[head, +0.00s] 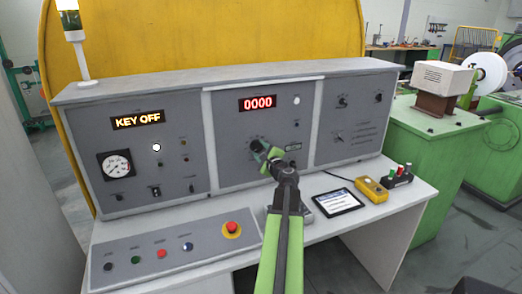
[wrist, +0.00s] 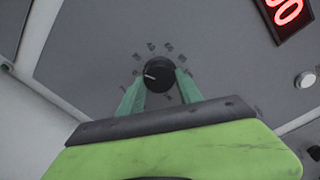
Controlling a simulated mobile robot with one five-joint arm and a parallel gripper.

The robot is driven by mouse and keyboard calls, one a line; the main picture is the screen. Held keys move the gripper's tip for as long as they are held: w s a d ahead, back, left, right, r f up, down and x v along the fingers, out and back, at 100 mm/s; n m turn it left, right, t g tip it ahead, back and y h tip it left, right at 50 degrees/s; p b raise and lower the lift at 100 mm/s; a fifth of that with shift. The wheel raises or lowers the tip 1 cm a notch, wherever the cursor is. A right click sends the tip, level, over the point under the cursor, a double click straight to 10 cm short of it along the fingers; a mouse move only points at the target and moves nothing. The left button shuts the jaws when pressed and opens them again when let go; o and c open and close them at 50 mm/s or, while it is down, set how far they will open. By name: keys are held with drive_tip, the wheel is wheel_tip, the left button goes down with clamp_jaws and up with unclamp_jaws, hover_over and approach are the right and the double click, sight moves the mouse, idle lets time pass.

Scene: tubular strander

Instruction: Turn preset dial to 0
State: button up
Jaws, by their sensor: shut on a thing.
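The preset dial is a round black knob with a white pointer mark, on the grey middle panel. It shows in the wrist view (wrist: 159,72) and, partly hidden by my gripper, in the head view (head: 255,145). Printed digits ring the dial, too small and tilted to read surely. The white mark points to the left in the wrist view. My gripper (wrist: 160,80) has a green finger on each side of the dial and is shut on it. In the head view my gripper (head: 263,152) reaches up to the panel from below.
A red display (head: 258,103) above the dial reads 0000. An orange display (head: 138,120) on the left panel reads KEY OFF. A red emergency button (head: 232,229), a tablet (head: 337,203) and a yellow box (head: 371,189) are on the desk below. A white round button (wrist: 305,80) is right of the dial.

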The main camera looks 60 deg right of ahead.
drive_tip(key=shift+n, duration=1.9)
drive_tip(key=o, duration=1.4)
